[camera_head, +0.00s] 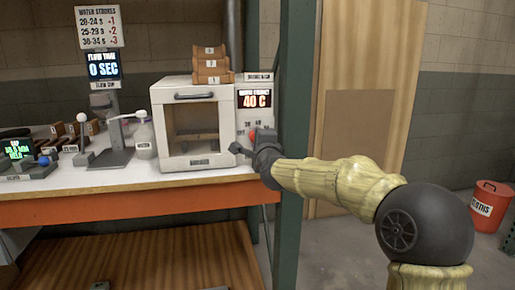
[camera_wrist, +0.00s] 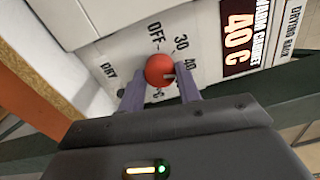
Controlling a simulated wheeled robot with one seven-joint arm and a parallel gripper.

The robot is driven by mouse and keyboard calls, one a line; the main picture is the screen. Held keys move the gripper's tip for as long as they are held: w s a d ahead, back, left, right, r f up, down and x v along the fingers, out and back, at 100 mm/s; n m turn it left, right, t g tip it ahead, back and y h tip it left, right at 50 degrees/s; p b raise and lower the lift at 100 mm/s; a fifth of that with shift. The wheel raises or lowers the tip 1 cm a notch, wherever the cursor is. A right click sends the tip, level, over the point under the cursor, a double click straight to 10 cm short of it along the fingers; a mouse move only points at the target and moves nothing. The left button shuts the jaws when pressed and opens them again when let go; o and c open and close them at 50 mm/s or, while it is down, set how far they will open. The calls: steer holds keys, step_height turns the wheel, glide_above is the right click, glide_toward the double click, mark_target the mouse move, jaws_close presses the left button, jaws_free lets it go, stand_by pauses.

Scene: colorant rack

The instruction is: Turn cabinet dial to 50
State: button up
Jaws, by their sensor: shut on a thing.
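The red cabinet dial (camera_wrist: 158,70) sits on the white control panel, with OFF, 30, 40 and further marks printed around it. Its pale pointer mark is on the right side, near the 40 mark. My gripper (camera_wrist: 161,84) is shut on the dial, one finger on each side. The warm cabinet (camera_head: 198,121) is a white box with a window on the bench. In the head view my gripper (camera_head: 247,146) reaches the panel and mostly hides the dial.
Small wooden boxes (camera_head: 211,66) are stacked on the cabinet. A green post (camera_head: 293,130) stands close behind my arm. A red bin (camera_head: 489,206) is on the floor at right.

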steer(key=m+b, duration=0.2)
steer(key=m, duration=0.1)
steer(key=m+b, duration=0.1)
steer(key=shift+f+m, duration=0.25)
steer(key=shift+m, duration=0.15)
steer(key=m+b, duration=0.2)
steer(key=m, duration=0.2)
steer(key=shift+m, duration=0.3)
steer(key=o, duration=1)
steer(key=shift+r, duration=0.1)
steer(key=shift+c, duration=0.2)
steer(key=shift+r, duration=0.1)
